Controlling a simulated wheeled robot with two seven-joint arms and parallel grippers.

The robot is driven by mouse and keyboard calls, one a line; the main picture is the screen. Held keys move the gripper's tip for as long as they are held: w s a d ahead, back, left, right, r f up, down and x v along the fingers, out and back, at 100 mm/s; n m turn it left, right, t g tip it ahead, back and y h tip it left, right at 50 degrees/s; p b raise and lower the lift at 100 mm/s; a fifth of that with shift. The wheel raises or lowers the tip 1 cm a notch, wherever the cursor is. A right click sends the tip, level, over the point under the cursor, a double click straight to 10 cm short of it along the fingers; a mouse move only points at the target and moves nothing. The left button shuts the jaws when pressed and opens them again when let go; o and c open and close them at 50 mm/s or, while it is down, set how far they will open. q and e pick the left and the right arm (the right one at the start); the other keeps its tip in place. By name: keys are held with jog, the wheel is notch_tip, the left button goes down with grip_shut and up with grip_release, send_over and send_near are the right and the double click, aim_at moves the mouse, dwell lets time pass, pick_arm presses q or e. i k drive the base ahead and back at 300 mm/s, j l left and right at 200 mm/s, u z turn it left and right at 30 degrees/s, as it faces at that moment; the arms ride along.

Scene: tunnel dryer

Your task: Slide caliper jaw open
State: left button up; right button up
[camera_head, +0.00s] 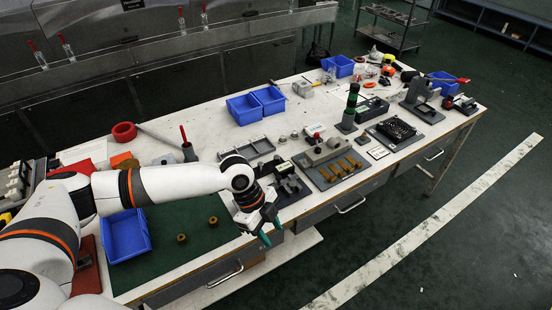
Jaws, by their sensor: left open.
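My left gripper (270,231) hangs at the front edge of the workbench (225,140), with its green-tipped fingers pointing down and apart. I see nothing held between them. Just behind and right of it, a dark fixture with small blocks (287,184) sits on the bench. I cannot make out for certain which thing is the caliper or how its jaw stands; it may be small or hidden by my arm. My right gripper is not in view.
A grey plate with brown pegs (341,168) lies right of the dark fixture. A green mat (190,217) with two brown pieces and a blue bin (126,235) lie left of my gripper. Drawer handles (351,206) stick out in front.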

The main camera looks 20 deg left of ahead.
aim_at(278, 182)
jog(key=i+j, duration=0.3)
jog(key=i, duration=0.2)
jog(key=i+j, duration=0.3)
jog(key=i, duration=0.2)
